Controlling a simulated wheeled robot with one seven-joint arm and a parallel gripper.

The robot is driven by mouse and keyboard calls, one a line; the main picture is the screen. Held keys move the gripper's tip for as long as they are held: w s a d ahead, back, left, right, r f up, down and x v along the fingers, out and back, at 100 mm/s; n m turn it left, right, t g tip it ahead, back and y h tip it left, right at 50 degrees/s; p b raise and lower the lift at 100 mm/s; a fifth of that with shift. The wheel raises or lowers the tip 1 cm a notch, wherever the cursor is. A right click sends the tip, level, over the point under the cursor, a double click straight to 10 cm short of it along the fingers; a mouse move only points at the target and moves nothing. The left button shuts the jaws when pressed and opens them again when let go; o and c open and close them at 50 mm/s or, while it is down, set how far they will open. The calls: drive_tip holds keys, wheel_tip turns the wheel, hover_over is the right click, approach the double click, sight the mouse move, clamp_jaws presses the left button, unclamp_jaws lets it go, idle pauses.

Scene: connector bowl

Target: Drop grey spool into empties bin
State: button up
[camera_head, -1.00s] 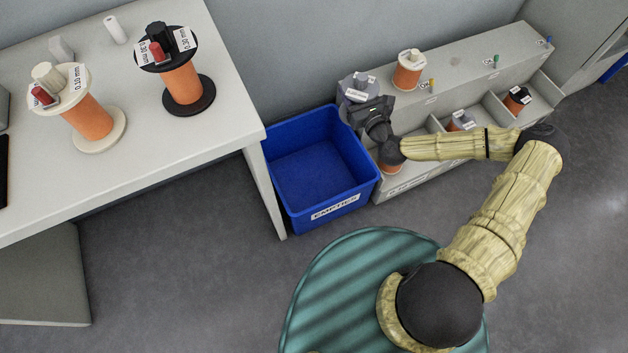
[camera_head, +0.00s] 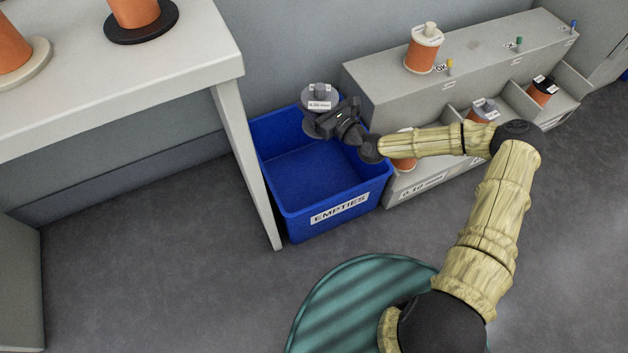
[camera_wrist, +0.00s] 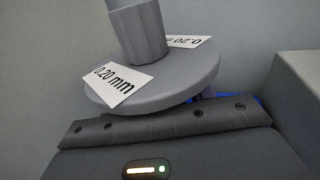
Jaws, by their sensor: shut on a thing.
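The grey spool (camera_head: 319,97) is held in my gripper (camera_head: 324,120), above the back right part of the blue empties bin (camera_head: 341,211). The spool stands about upright, with white labels on its top flange. In the wrist view the spool (camera_wrist: 165,85) fills the middle, with a "0.20 mm" label and a grey knob on top. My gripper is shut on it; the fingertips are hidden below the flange. The part of the bin floor that shows is bare. A strip of blue shows behind the spool in the wrist view.
A grey shelf unit (camera_head: 400,88) with compartments stands right of the bin. A white-flanged orange spool (camera_head: 424,48) stands on its top. Other spools sit in its compartments. A white table (camera_head: 120,95) with orange spools is at the left, its leg beside the bin.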

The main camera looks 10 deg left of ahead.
drive_tip(key=shift+a+f+g+b, duration=0.15)
drive_tip(key=shift+a+f+b, duration=0.15)
drive_tip(key=shift+f, duration=0.2)
drive_tip(key=shift+a+f+g+b, duration=0.15)
drive_tip(key=shift+a+f+b, duration=0.15)
drive_tip(key=shift+f, duration=0.2)
drive_tip(key=shift+d+r, duration=0.1)
drive_tip(key=shift+d, duration=0.05)
drive_tip(key=shift+s, duration=0.1)
drive_tip(key=shift+n, duration=0.3)
drive_tip(key=shift+s+a+f, duration=0.1)
drive_tip(key=shift+a+f, duration=0.15)
wheel_tip(320, 180, down, 6)
drive_tip(key=b, duration=0.4)
drive_tip(key=shift+d+r, duration=0.15)
drive_tip(key=shift+r, duration=0.05)
